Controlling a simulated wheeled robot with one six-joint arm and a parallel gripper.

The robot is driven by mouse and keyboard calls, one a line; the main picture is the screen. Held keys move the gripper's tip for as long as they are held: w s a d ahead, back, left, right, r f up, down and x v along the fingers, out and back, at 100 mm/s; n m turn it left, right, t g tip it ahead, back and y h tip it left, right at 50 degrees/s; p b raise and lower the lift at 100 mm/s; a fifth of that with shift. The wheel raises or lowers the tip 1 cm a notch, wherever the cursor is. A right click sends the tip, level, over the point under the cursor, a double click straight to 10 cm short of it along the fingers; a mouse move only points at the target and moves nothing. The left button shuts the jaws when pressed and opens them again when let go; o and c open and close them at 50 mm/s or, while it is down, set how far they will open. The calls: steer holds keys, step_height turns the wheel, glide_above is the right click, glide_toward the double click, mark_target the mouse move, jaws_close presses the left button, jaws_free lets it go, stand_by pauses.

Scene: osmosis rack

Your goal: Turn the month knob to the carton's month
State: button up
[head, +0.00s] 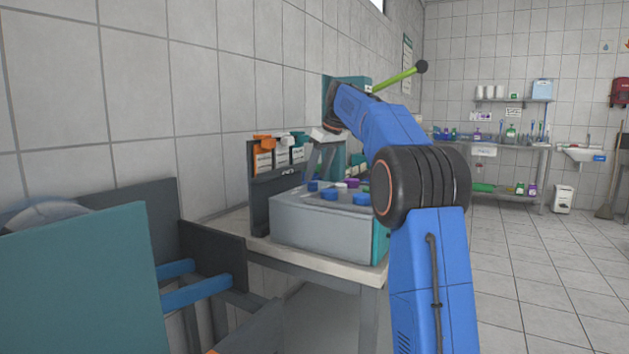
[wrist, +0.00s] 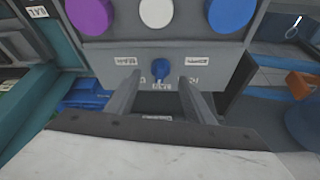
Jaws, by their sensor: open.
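In the wrist view a small blue knob (wrist: 162,68) sits on the grey panel face, with small pale labels around it; their print is too blurred to read. My gripper (wrist: 160,84) is open and empty, one finger on each side of the knob's place in the picture; I cannot tell if either touches it. In the head view my gripper (head: 321,155) hangs over the back of the grey box (head: 315,222). Upright packages with orange and white faces (head: 265,158) stand in a dark holder behind the box; no month is readable on them.
Large purple (wrist: 90,14), white (wrist: 156,12) and blue (wrist: 229,13) round tops lie above the small knob. The box stands on a pale table (head: 345,271) against the tiled wall. Open floor (head: 530,270) lies to the right.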

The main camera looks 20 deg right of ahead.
mark_target(313, 182)
steer(key=shift+x, duration=1.65)
steer(key=c, duration=1)
steer(key=shift+r, duration=0.1)
steer(key=shift+c, duration=0.2)
steer(key=shift+a, duration=0.1)
steer(key=m+h, duration=0.1)
steer(key=m, duration=0.2)
steer(key=shift+a+m, duration=0.15)
steer(key=shift+m, duration=0.25)
steer(key=shift+a+m+h, duration=0.1)
steer(key=shift+m+h, duration=0.8)
steer(key=shift+m, duration=1)
